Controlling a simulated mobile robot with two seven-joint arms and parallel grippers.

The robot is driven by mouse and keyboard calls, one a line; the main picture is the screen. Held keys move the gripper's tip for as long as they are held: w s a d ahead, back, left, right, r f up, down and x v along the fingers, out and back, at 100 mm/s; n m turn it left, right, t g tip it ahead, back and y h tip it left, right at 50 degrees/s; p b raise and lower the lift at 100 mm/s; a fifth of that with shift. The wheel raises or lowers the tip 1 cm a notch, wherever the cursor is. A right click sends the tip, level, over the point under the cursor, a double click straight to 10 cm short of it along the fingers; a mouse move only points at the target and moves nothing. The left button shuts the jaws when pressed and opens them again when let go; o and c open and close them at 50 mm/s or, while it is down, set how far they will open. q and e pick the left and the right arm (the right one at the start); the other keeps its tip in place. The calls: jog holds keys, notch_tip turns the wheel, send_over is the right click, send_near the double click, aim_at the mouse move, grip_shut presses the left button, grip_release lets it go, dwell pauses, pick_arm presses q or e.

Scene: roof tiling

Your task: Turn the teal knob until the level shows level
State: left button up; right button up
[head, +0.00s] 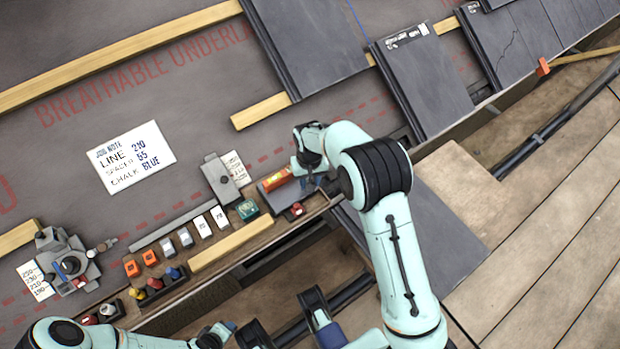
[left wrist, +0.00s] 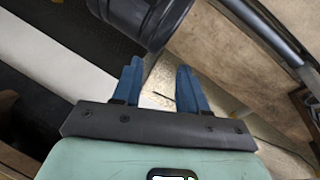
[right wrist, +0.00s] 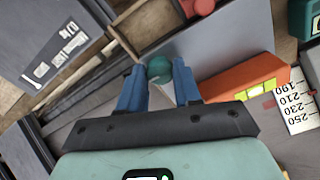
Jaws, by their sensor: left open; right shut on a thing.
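The teal knob (right wrist: 159,68) sits between the blue fingertips of my right gripper (right wrist: 158,82), which is shut on it. In the head view my right gripper (head: 316,181) is mostly hidden by its own arm, at the right end of the wooden ledge. The orange level (right wrist: 245,80) lies right beside the knob, with a bright yellow-green vial (right wrist: 258,90); I cannot make out the bubble. The level also shows in the head view (head: 277,180). My left gripper (left wrist: 160,88) is open and empty, low at the bottom of the head view (head: 228,328).
A printed scale card (right wrist: 296,107) lies by the level. A small red-topped piece (head: 296,209) and a green box (head: 248,210) stand close by. Dark roof tiles (head: 425,85) lie at upper right. A job note (head: 131,156) lies on the underlay, which is otherwise largely clear.

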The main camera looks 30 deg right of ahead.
jog(key=o, duration=1)
jog(key=shift+o, duration=0.2)
jog(key=shift+r, duration=0.1)
pick_arm(q)
jog(key=s+d+r+g+p, duration=0.1)
jog(key=s+d+r+p, duration=0.1)
jog(key=s+r+p, duration=0.1)
jog(key=shift+s+d+r+g+h, duration=0.3)
jog(key=shift+s+r+g+h, duration=0.15)
jog(key=shift+s, duration=0.7)
pick_arm(e)
notch_tip(320, 180, up, 13)
